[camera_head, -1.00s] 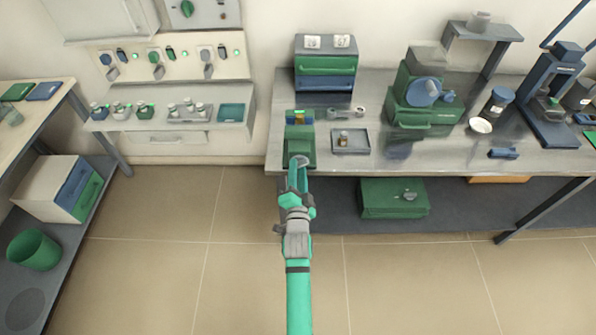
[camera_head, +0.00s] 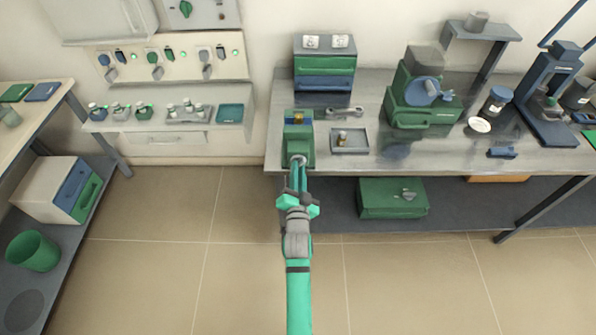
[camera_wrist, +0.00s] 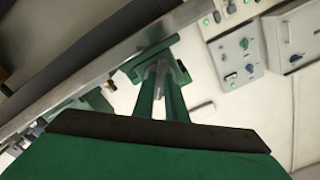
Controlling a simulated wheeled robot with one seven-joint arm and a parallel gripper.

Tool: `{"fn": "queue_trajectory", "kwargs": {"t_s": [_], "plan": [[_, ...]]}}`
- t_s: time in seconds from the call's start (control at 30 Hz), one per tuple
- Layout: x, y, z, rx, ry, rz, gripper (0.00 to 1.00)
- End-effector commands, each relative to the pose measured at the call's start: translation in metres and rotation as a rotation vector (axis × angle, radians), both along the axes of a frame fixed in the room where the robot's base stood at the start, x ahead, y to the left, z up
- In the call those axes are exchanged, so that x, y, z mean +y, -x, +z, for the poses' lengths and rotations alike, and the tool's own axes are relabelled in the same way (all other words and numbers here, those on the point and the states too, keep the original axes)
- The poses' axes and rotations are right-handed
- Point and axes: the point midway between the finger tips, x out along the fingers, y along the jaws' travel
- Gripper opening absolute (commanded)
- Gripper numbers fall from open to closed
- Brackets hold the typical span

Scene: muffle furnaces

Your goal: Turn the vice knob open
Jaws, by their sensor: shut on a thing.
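The green vice (camera_head: 299,138) stands at the left front edge of the metal bench. Its grey knob (camera_head: 297,160) is on the front side, facing me. My gripper (camera_head: 298,165) reaches the knob from the front and is shut on it. In the wrist view, my two green fingers (camera_wrist: 160,85) come together around a grey piece, with the vice's green body (camera_wrist: 150,58) just beyond. The fingertips partly hide the knob, so its turn angle is hard to tell.
A tray (camera_head: 350,148) with a small item lies right of the vice, and a grey tool (camera_head: 343,113) behind it. A drawer box (camera_head: 325,62) stands at the back. A green case (camera_head: 392,197) sits on the lower shelf. The floor in front is clear.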

Motion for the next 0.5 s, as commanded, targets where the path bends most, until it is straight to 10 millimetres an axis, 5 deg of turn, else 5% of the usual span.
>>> {"fn": "queue_trajectory", "kwargs": {"t_s": [0.5], "plan": [[0.0013,-0.0008,-0.0017,0.002,0.49,0.003,0.0]]}}
